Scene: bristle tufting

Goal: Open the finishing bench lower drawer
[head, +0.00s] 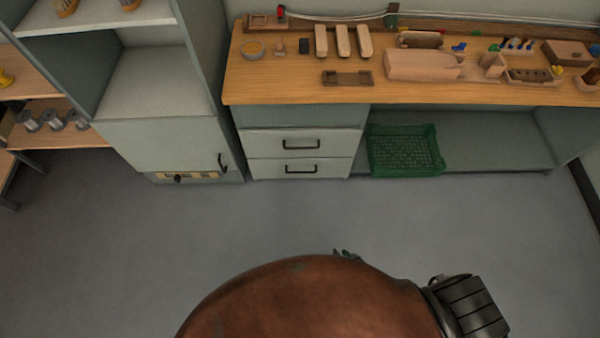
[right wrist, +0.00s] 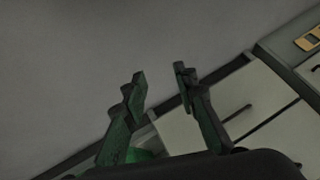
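The lower drawer (head: 270,169) of the finishing bench (head: 240,92) is shut, with a dark bar handle (head: 301,169) on its pale front. The upper drawer (head: 265,143) above it is also shut. In the right wrist view the lower drawer's front (right wrist: 240,90) and its handle (right wrist: 237,113) lie tilted, beyond the fingers. My right gripper (right wrist: 160,72) is open and empty, its fingertips apart from the handle. In the head view only a dark bit of this gripper (head: 346,255) shows above my brown arm, over the floor in front of the drawers. My left gripper is not in view.
A green crate (head: 405,150) stands on the low shelf right of the drawers. A cabinet (head: 165,145) with a closed door stands to the left. Wooden parts and tools lie on the bench top. The floor (head: 200,220) before the drawers is clear.

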